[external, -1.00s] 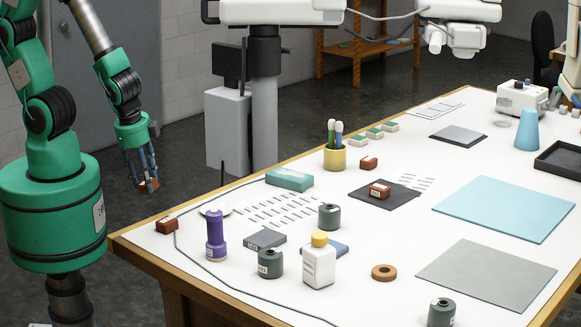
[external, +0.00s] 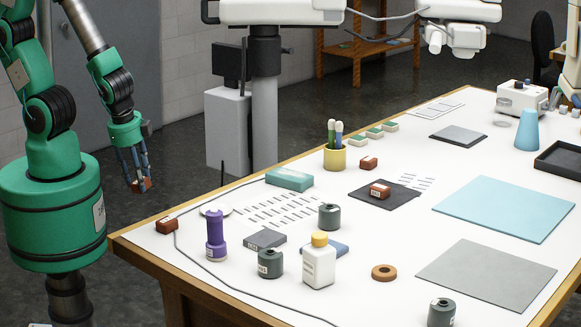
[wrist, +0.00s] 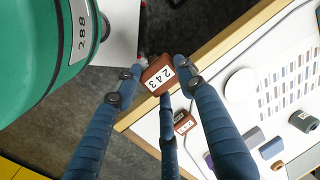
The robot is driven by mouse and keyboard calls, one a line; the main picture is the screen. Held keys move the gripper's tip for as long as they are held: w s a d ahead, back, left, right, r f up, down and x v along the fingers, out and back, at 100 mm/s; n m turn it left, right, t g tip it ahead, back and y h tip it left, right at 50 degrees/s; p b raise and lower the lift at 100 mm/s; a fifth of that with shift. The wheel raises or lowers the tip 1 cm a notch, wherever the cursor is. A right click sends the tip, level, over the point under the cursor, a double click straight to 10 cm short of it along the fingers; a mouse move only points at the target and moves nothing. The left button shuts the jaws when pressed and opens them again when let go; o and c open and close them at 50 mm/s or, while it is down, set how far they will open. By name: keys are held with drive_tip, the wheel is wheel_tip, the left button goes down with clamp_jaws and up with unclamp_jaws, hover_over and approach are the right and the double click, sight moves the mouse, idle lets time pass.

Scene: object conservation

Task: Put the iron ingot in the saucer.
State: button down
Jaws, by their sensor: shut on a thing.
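My gripper (external: 139,184) is shut on a rust-brown ingot (external: 147,185), off the table beyond its left end. In the wrist view the ingot (wrist: 155,74) shows a white label reading 243, held between the blue fingers (wrist: 155,84). The white saucer (external: 227,211) lies on the table near its left end, partly hidden behind a purple bottle. In the wrist view the saucer (wrist: 241,82) lies right of the gripper and looks empty. A similar rust-brown block (external: 167,225) sits at the table's left corner, between gripper and saucer; it also shows in the wrist view (wrist: 184,122).
The purple bottle (external: 215,240) stands close in front of the saucer. A dark slab (external: 265,239), grey jar (external: 270,263) and white bottle (external: 318,265) stand farther right. A teal box (external: 289,179) lies behind. A cable runs along the table's left end. Other rust-brown blocks lie farther back.

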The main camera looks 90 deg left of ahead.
drive_tip(key=shift+w+r+p, duration=0.1)
drive_tip(key=shift+r+p, duration=0.15)
drive_tip(key=shift+p, duration=0.3)
drive_tip(key=g+p, duration=0.1)
drive_tip(key=p, duration=0.1)
drive_tip(key=shift+w+r+m+p, duration=0.3)
drive_tip(key=shift+w+r+p, duration=0.05)
drive_tip(key=g+p, duration=0.1)
drive_tip(key=p, duration=0.2)
drive_tip(key=shift+w+g, duration=0.3)
drive_tip(key=shift+w, duration=0.05)
drive_tip(key=shift+w+f+g+p, duration=0.15)
drive_tip(key=shift+g+p, duration=0.15)
drive_tip(key=shift+p, duration=0.5)
drive_tip(key=shift+w+m, duration=0.15)
drive_tip(key=shift+m, duration=0.15)
drive_tip(key=p, duration=0.1)
hover_over(202, 210)
drive_tip(key=shift+a+f, duration=0.2)
drive_tip(key=shift+f, duration=0.5)
drive_tip(key=shift+f, duration=0.1)
drive_tip(key=shift+w+d+p+x, duration=0.1)
drive_tip(key=shift+d+p+x, duration=0.1)
drive_tip(key=shift+x, duration=0.65)
drive_tip(key=shift+w+d+p+x, duration=0.1)
drive_tip(key=shift+w+p+x, duration=0.05)
drive_tip(key=shift+x, duration=0.65)
